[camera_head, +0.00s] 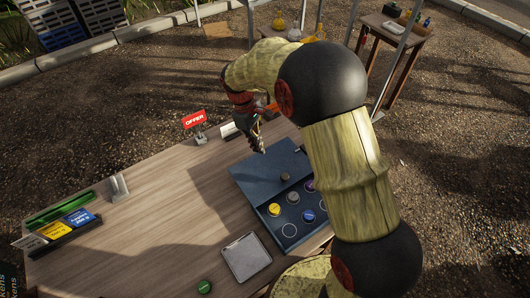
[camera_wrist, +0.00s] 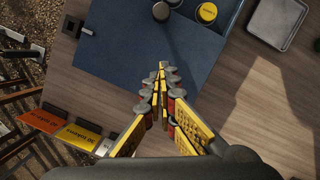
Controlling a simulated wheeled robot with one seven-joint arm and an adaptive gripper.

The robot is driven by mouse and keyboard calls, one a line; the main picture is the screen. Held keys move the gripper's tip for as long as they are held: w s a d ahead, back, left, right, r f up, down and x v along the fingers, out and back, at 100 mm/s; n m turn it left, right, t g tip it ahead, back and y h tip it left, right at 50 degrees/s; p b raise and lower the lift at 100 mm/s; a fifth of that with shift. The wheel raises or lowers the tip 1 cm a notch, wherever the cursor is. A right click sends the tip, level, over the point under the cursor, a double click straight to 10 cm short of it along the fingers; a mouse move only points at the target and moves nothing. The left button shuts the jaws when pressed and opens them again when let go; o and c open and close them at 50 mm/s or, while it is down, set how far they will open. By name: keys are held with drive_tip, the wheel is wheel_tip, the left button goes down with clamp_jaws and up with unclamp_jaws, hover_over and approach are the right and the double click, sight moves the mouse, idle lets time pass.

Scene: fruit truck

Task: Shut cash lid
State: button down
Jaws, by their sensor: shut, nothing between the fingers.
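The dark blue cash box (camera_head: 247,191) lies on the wooden counter. A flat blue panel with a small dark knob (camera_head: 285,177), seemingly the cash lid (camera_head: 268,160), covers its far part. The near part shows round slots, some with coloured discs such as a yellow one (camera_head: 274,210). My arm hides its right side. My gripper (camera_head: 261,148) is shut and empty, pointing down by the panel's far left edge. In the wrist view the closed fingertips (camera_wrist: 163,68) appear over the blue panel (camera_wrist: 120,48); I cannot tell whether they touch it. The knob (camera_wrist: 161,11) lies beyond them.
A grey tray (camera_head: 247,258) and a green disc (camera_head: 204,287) lie on the near counter. A red offer sign (camera_head: 195,121) stands at the far edge, left of my gripper. A card holder (camera_head: 58,233) is at the left. The counter's middle left is clear.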

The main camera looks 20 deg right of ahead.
drive_tip(key=b, duration=0.2)
approach(273, 176)
drive_tip(key=f, duration=0.1)
drive_tip(key=w+a+f, duration=0.1)
drive_tip(key=f, duration=0.1)
drive_tip(key=shift+a, duration=0.1)
drive_tip(key=shift+s+d+f, duration=0.1)
drive_tip(key=shift+s+d, duration=0.95)
drive_tip(key=shift+d, duration=0.05)
drive_tip(key=shift+s+d+b, duration=0.3)
drive_tip(key=shift+d, duration=0.05)
drive_tip(key=shift+s, duration=0.1)
drive_tip(key=s+d+p, duration=0.1)
drive_tip(key=s, duration=0.4)
drive_tip(key=s+d+p, duration=0.2)
drive_tip(key=s, duration=0.3)
drive_tip(key=s+d+p, duration=0.1)
drive_tip(key=s+d, duration=0.1)
drive_tip(key=s, duration=0.4)
drive_tip(key=shift+d+p, duration=0.1)
drive_tip(key=shift+p, duration=0.3)
drive_tip(key=shift+s+d, duration=0.2)
drive_tip(key=shift+s, duration=0.5)
